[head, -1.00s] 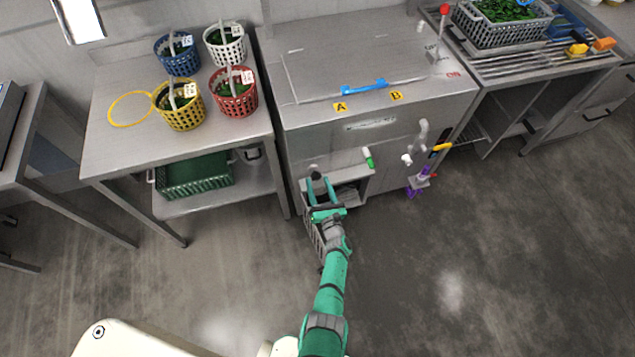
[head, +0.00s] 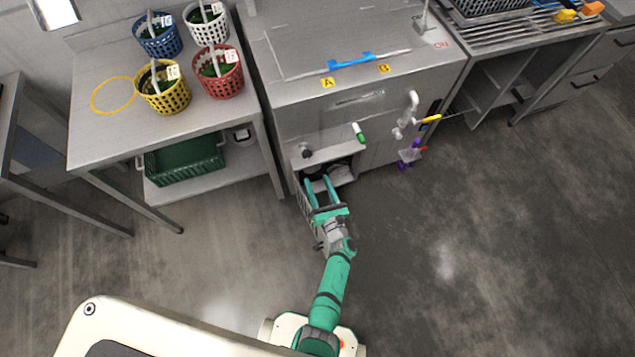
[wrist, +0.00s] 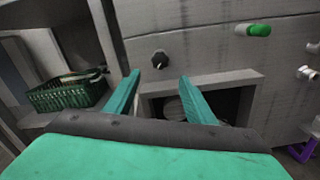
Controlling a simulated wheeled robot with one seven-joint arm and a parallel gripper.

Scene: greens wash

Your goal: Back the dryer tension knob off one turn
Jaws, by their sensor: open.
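The knob (head: 306,153) is small and black, on the front of the grey metal machine, above and left of a square opening. In the wrist view the black knob (wrist: 159,58) shows ahead, above and between the fingertips, apart from them. My gripper (head: 318,181) is open, with its two green fingers pointing at the machine front, below the knob. In the wrist view my gripper (wrist: 158,78) has nothing between its fingers.
A green handle (head: 359,133) sticks out right of the knob. A steel table (head: 108,138) with several baskets stands left, a green crate (head: 185,163) below. Floor to the right is clear.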

